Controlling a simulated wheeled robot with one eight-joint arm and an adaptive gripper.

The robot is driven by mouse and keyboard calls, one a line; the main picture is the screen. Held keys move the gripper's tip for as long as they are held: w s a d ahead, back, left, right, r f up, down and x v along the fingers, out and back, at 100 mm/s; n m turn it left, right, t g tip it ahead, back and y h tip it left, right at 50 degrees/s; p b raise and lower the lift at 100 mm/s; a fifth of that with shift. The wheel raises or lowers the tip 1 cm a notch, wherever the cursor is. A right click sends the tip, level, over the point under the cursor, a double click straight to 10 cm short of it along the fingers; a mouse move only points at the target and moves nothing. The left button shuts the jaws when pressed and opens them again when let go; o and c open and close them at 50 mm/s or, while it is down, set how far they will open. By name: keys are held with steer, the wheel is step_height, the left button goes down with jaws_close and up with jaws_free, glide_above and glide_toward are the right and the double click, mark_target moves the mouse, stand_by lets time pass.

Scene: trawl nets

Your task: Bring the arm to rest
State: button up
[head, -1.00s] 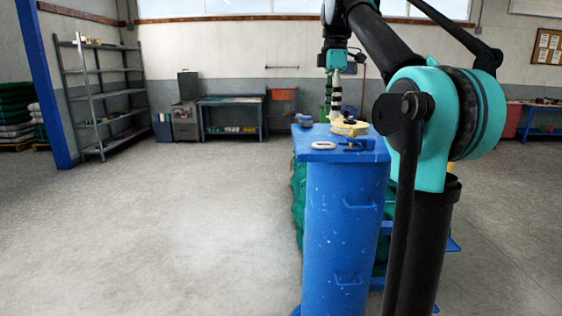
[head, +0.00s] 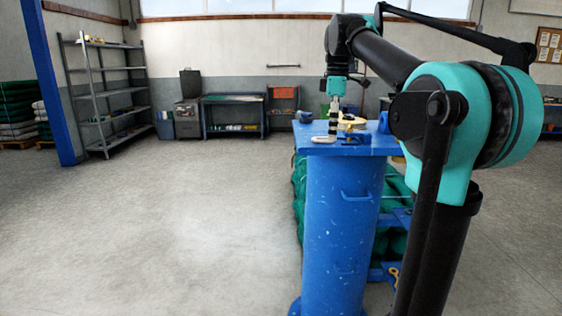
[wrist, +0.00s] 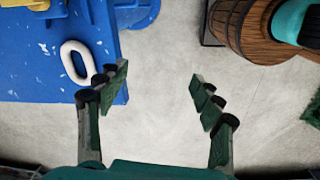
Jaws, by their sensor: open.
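My gripper (head: 333,132) hangs pointing down at the end of my arm, near the blue stand's top. In the wrist view my gripper (wrist: 158,88) has its two fingers spread wide with nothing between them, only grey floor beyond. Its left finger overlaps the edge of the blue stand (wrist: 25,75) in that view. A pale oval link (wrist: 75,61) lies on the blue top, left of that finger. The blue stand (head: 341,220) is upright in the head view, with the link (head: 323,139) near its front edge.
A yellowish part (head: 351,122) lies on the stand top. Green net bundles (head: 299,190) sit behind the stand. A wooden barrel (wrist: 250,30) shows at upper right in the wrist view. Open floor (head: 190,220) spreads left; shelving (head: 107,95) and a workbench (head: 234,114) line the back.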

steer(key=s+d+f+m+t, duration=0.1)
steer(key=s+f+m, duration=0.25)
steer(key=f, duration=0.75)
steer(key=s+d+f+m+t, duration=0.15)
steer(key=f+m, duration=0.25)
steer(key=f, duration=0.6)
steer(key=s+d+f+m+t, duration=0.1)
steer(key=s+f+m, duration=0.6)
steer(key=s+f, duration=1.1)
step_height(320, 180, down, 4)
steer(key=shift+r+m, duration=0.2)
steer(key=shift+m, duration=0.15)
